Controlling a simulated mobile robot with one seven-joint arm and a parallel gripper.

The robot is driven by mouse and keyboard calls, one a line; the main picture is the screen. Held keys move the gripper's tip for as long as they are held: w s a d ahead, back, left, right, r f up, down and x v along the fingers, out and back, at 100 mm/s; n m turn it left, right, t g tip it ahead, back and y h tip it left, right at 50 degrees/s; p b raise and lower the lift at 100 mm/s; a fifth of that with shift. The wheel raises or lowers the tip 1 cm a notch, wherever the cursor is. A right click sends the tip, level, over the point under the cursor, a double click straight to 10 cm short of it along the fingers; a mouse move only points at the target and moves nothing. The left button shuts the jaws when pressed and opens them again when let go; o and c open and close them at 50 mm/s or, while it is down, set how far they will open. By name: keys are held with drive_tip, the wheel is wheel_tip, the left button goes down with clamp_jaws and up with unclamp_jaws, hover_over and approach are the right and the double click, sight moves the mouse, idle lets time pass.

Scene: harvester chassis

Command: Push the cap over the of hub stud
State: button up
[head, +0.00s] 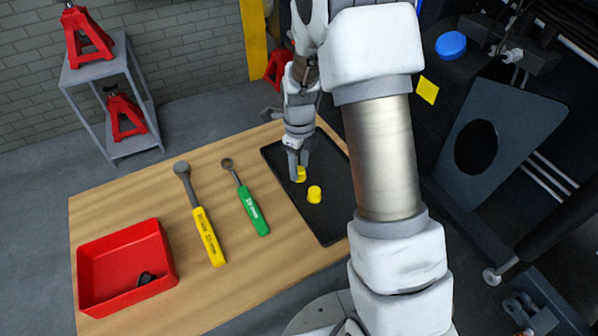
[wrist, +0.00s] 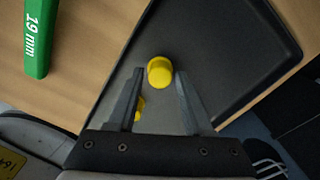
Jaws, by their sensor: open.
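Two yellow caps are on the black tray (head: 330,220) on the wooden table in the head view. One cap (head: 314,194) stands clear on the tray; the other cap (head: 300,175) is right at my gripper (head: 298,167), which partly covers it. In the wrist view my gripper (wrist: 160,73) is open with its fingers spread. One yellow cap (wrist: 160,70) shows between the fingertips, and a second yellow piece (wrist: 140,106) shows lower, partly hidden by the left finger. I cannot tell whether a finger touches a cap. I cannot pick out the hub stud for certain.
A green-handled wrench (head: 250,205) and a yellow-handled wrench (head: 207,235) lie left of the tray. A red bin (head: 125,250) stands at the table's left end. The dark chassis (head: 500,130) fills the right, with a blue round part (head: 451,45) on it.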

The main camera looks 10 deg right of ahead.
drive_tip(key=c, duration=0.7)
drive_tip(key=shift+r+p, duration=2.45)
drive_tip(key=shift+r, duration=0.55)
drive_tip(key=shift+c, duration=0.2)
